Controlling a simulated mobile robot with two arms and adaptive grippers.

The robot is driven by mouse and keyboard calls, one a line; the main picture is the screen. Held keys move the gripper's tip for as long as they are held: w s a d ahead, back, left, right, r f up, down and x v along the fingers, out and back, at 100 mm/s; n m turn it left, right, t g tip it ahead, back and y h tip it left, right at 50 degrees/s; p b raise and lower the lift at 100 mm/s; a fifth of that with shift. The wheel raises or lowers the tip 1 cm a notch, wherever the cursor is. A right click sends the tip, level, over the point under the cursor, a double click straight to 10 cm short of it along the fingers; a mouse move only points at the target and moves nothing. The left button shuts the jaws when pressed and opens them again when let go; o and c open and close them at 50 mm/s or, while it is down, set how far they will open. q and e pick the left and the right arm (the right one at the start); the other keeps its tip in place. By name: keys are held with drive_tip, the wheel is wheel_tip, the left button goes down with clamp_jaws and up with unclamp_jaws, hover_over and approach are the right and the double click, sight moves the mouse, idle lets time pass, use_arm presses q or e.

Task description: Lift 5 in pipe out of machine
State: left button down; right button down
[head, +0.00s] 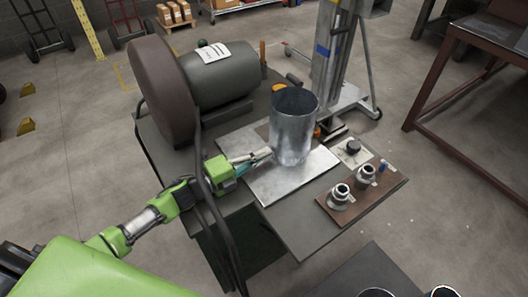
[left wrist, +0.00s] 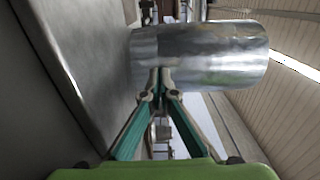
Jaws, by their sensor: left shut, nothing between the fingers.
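The metal pipe (head: 293,128) stands upright, open end up, on a bright metal plate on the machine's table (head: 305,225). In the left wrist view the pipe (left wrist: 205,55) lies sideways across the upper middle, just beyond my fingertips. My left gripper (head: 268,153) reaches in from the left, and its tips are at the lower left side of the pipe. In the left wrist view the left gripper (left wrist: 161,78) has its fingers together with nothing between them. Whether the tips touch the pipe is unclear. My right gripper is not in view.
A large motor (head: 222,78) with a dark round wheel stands left of the pipe. A grey column (head: 335,50) rises behind it. A brown board (head: 362,195) with metal fittings lies at the right. A brown steel table (head: 480,110) stands farther right, with open floor between.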

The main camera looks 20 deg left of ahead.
use_arm(q)
drive_tip(key=shift+w+d, duration=0.15)
drive_tip(key=shift+d, duration=0.05)
drive_tip(key=shift+b+x, duration=0.35)
drive_tip(key=shift+x, duration=0.6)
drive_tip(key=shift+a, duration=0.1)
